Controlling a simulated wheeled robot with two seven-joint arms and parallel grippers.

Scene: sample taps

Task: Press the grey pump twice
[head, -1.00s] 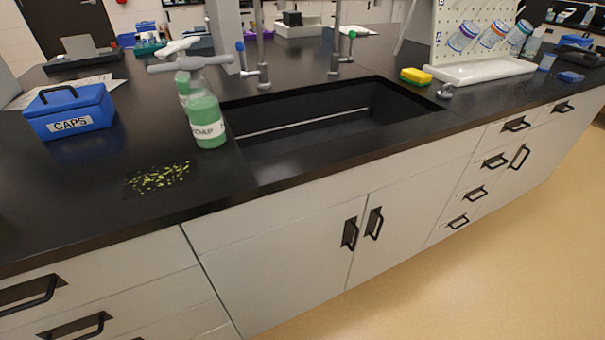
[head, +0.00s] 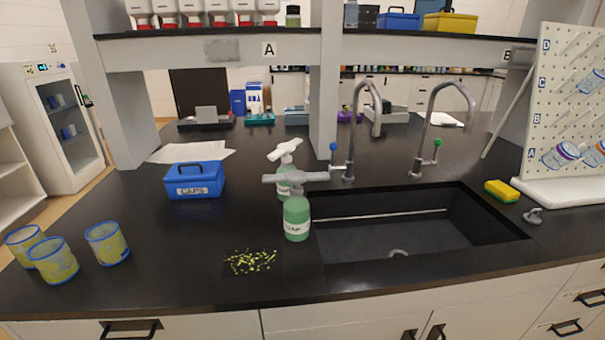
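The grey pump (head: 296,178) is a wide T-shaped head on top of the front green soap bottle (head: 296,220). That bottle stands upright on the black bench at the left edge of the sink and has a white label. A second green bottle (head: 283,187) with a white pump head (head: 285,150) stands just behind it, partly hidden by the front bottle and its pump. Neither of my grippers shows in the head view.
A sink (head: 410,232) with two taps lies right of the bottles. A blue CAPS box (head: 194,180) and several yellowish cups (head: 107,243) stand to the left. Yellow-green bits (head: 250,262) lie in front. A shelf (head: 210,50) spans above; a pegboard (head: 565,110) stands right.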

